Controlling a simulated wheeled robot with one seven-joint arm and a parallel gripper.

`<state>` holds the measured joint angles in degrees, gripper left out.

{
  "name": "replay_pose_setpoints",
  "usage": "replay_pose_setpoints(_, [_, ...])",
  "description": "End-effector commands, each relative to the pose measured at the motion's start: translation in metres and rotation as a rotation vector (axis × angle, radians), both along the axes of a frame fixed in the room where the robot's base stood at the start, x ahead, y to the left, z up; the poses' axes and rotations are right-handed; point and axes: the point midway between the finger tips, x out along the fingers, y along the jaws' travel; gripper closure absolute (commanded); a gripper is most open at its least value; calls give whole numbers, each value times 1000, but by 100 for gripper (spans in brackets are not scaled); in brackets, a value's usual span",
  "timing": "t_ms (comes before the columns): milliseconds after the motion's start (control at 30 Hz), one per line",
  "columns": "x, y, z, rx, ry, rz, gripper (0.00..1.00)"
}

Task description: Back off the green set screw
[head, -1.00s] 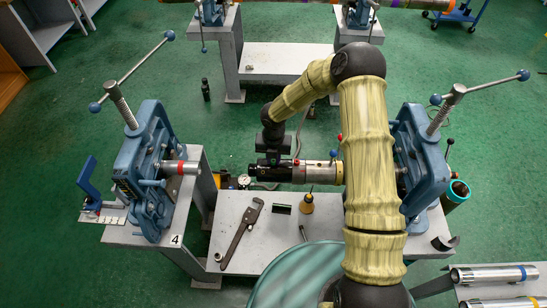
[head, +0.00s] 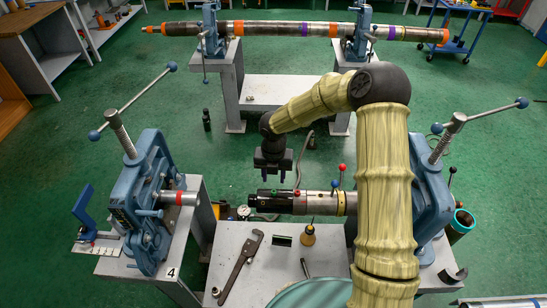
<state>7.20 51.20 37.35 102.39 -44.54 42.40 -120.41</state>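A dark and silver cylindrical pipe tool (head: 303,203) lies level between the two blue vises in the head view. Small coloured screw heads stand along its top: a red one (head: 297,192) and what looks like the green set screw (head: 276,192) on the dark left part. Two levers with a blue ball (head: 335,183) and a red ball (head: 342,167) rise from its right part. My gripper (head: 271,178) points down just above and behind the dark left end. Its two fingers are apart, with nothing seen between them. Contact with the tool cannot be told.
A left vise (head: 143,200) and a right vise (head: 430,180), with long handles, flank the tool. A long banded pipe (head: 270,29) lies behind. Green floor is open between.

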Motion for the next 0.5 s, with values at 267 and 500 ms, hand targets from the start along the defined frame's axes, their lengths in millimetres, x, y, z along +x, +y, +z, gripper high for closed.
replay_pose_setpoints(267, [1, 0, 56, 1, -4, -2, 60])
replay_pose_setpoints(500, [0, 0, 93, 1, 0, -1, 60])
